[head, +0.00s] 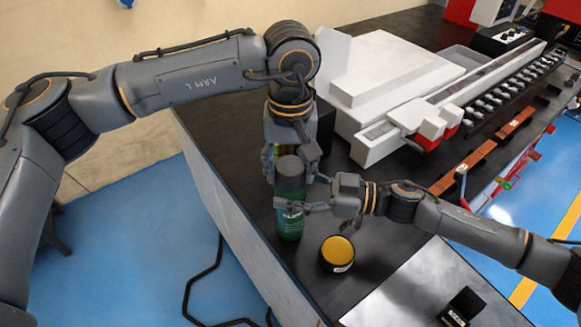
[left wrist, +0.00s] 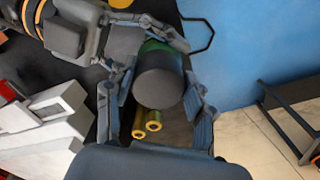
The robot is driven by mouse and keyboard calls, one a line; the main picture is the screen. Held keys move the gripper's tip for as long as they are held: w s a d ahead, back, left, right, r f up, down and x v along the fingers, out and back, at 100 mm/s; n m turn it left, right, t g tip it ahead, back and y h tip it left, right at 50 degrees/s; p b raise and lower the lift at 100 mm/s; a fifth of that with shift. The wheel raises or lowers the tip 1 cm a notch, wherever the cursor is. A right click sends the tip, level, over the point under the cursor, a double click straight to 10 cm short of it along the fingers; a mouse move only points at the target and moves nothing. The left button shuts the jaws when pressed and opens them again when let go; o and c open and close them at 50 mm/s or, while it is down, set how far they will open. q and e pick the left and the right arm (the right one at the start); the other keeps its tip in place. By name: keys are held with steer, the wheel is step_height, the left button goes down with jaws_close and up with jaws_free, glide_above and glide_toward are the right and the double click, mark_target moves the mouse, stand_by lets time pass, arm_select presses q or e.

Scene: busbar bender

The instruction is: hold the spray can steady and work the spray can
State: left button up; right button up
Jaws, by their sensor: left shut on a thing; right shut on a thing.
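The spray can (head: 290,222) is a green cylinder with a dark grey cap, upright on the black bench top near its left edge. My left gripper (head: 290,170) comes down from above and is shut on the can's capped top. In the left wrist view the round cap (left wrist: 158,82) sits between the left gripper's fingers (left wrist: 155,108). My right gripper (head: 301,197) comes in from the right and is shut on the can's body below the cap. Its fingers also show behind the cap in the left wrist view (left wrist: 150,28). The cap's front detail is not visible.
A round tin with a yellow lid (head: 338,251) stands just right of the can. Two brass tubes (left wrist: 146,126) lie close to the can. A black box (head: 466,306) is at front right. The white bender machine (head: 390,85) fills the back of the bench.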

mark_target(291, 168)
arm_select(q)
steer(key=shift+r, duration=0.15)
stand_by(0.5)
steer(key=shift+r, duration=1)
steer(key=shift+r, duration=2)
arm_select(e)
steer(key=o, duration=1.8)
steer(key=shift+c, duration=0.2)
